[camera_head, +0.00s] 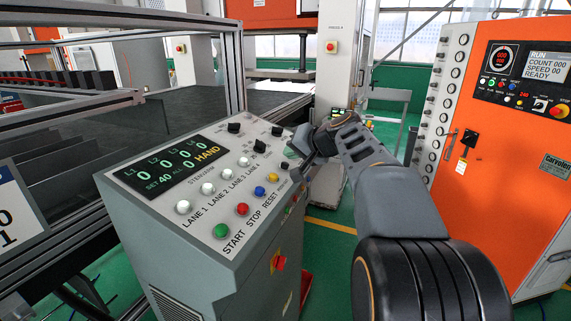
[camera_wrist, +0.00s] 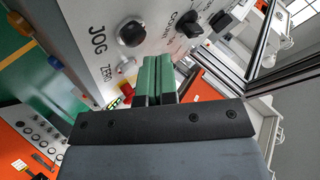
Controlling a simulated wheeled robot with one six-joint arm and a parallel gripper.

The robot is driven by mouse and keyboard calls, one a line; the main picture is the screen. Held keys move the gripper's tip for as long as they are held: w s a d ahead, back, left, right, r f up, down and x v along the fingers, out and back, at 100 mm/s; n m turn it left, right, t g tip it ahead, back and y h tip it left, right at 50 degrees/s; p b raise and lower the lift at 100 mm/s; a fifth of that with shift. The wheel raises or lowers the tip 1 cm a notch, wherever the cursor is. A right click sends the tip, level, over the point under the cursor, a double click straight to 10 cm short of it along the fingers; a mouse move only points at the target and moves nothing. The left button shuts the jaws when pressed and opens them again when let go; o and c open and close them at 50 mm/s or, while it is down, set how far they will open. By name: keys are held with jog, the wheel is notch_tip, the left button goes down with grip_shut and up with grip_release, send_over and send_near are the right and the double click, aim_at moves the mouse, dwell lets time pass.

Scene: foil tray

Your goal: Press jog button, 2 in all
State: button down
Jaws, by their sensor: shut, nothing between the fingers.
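The jog button is a round dark button (camera_wrist: 131,33) in a metal ring beside the printed word JOG in the wrist view. It sits on the top panel of a grey control console (camera_head: 205,262). In the head view I cannot make it out; my gripper is over that corner. My gripper (camera_head: 299,147) is at the upper right corner of the panel. Its green fingers (camera_wrist: 156,78) are shut together and empty in the wrist view. The fingertips appear just below the jog button in the picture; I cannot tell whether they touch the panel.
The console has a display (camera_head: 171,167) with zeros and HAND, white lane buttons, a green start button (camera_head: 220,230), a red stop button (camera_head: 242,209) and a blue button (camera_head: 259,191). Black knobs (camera_head: 277,131) stand close to my gripper. An orange cabinet (camera_head: 510,150) stands right.

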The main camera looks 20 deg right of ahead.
jog(key=r+p, duration=0.2)
jog(key=r, duration=0.1)
jog(key=s+d+r, duration=0.1)
jog(key=shift+r+p, duration=0.4)
dwell(0.7)
